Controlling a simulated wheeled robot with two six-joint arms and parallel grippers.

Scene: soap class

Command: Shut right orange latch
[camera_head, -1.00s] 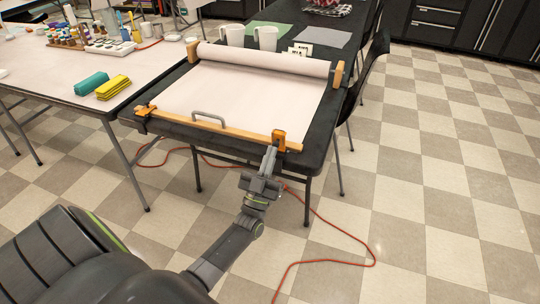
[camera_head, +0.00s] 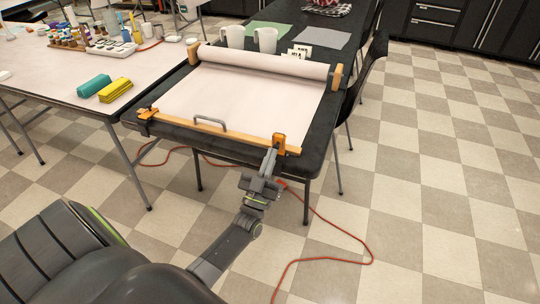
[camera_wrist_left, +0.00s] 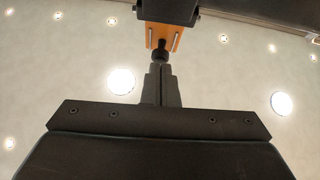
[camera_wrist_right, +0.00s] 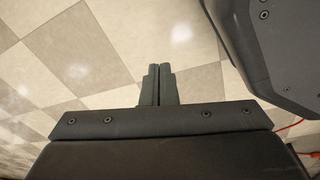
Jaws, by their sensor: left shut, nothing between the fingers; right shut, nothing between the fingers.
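The right orange latch (camera_head: 279,141) sits at the right end of the wooden bar (camera_head: 235,132) on the near edge of the black table. My left gripper (camera_head: 272,156) is shut and empty just below this latch in the head view. In the left wrist view the latch's orange plate (camera_wrist_left: 153,37) is straight above the shut fingers (camera_wrist_left: 162,68), with a dark knob (camera_wrist_left: 161,52) at the fingertips. I cannot tell whether they touch. The left orange latch (camera_head: 147,114) is at the bar's other end. My right gripper (camera_wrist_right: 157,72) is shut and empty, over the floor.
A paper roll (camera_head: 262,62) lies across the black table, its sheet reaching the bar, which has a grey handle (camera_head: 210,121). Two white mugs (camera_head: 266,40) stand behind it. A black chair (camera_head: 366,80) is at the right. A red cable (camera_head: 330,262) lies on the floor.

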